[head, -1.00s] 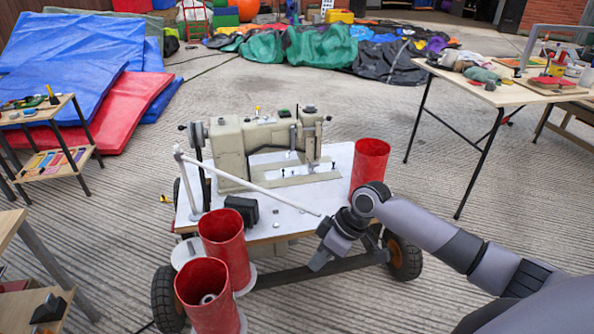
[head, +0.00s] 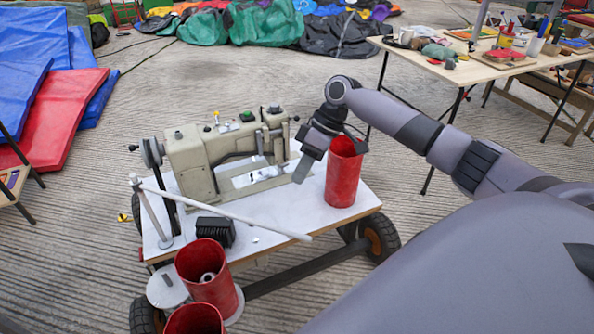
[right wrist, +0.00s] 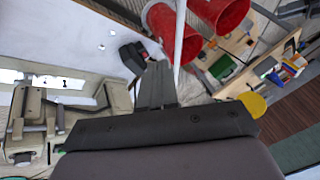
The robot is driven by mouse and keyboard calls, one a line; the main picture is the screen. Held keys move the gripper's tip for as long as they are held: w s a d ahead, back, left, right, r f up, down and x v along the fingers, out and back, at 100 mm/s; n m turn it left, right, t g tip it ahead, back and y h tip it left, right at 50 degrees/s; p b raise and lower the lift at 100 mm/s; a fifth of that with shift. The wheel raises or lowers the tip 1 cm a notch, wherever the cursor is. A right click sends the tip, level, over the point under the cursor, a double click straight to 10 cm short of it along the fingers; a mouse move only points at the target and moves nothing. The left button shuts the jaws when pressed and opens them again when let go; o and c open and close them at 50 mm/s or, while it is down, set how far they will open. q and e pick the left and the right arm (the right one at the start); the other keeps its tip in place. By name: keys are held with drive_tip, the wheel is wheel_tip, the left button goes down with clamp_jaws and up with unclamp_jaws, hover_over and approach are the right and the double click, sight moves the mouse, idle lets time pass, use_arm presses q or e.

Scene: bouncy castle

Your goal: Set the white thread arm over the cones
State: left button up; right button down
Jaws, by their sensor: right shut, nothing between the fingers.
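The white thread arm (head: 225,211) is a thin rod on an upright post at the left of the sewing cart (head: 273,210). It slants across the white top, its free end at the front edge. A pale cone top (head: 207,278) shows inside a red can (head: 214,290) at the cart's front left; other cones are hidden. My right gripper (head: 303,172) is shut and empty, pointing down over the cart between the sewing machine and the right red can (head: 343,180), apart from the rod. Its fingers (right wrist: 157,70) and the rod (right wrist: 180,35) show in the right wrist view. My left gripper is out of view.
The beige sewing machine (head: 215,160) stands at the back of the cart top. A black box (head: 216,232) sits near the post. Another red can (head: 194,320) is at the bottom edge. A cluttered table (head: 480,65) stands at the back right. Open concrete surrounds the cart.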

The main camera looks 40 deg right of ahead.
drive_tip(key=s+a+f, duration=0.1)
drive_tip(key=a+f, duration=0.5)
drive_tip(key=f, duration=0.1)
drive_tip(key=shift+a+f, duration=0.25)
drive_tip(key=shift+f, duration=0.15)
drive_tip(key=shift+s, duration=0.1)
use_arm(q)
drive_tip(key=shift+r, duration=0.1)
